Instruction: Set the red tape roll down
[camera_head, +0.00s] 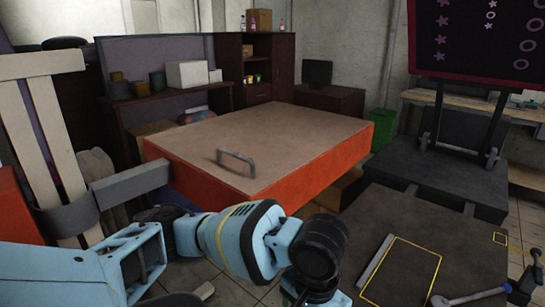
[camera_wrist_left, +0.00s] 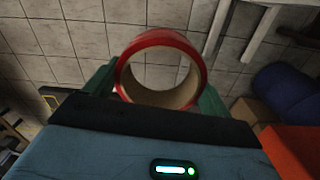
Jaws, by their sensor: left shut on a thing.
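The red tape roll (camera_wrist_left: 160,38) shows in the left wrist view as a glossy red ring with a tan cardboard core. Its open hole faces the camera. The green fingers of my left gripper (camera_wrist_left: 157,88) are shut on it, one on each side. Tiled floor shows behind the roll; its height above the floor cannot be told. In the head view my blue left arm reaches in from the left, and I cannot make out its fingers or the roll there. My right gripper is not in view.
A large orange-sided table (camera_head: 270,135) with a grey handle (camera_head: 237,160) on its mostly bare top stands ahead. A dark tabletop (camera_head: 455,235) with yellow outlines and tools is at right. A wooden frame (camera_head: 55,130) stands at left. A green bin (camera_head: 383,130) stands behind.

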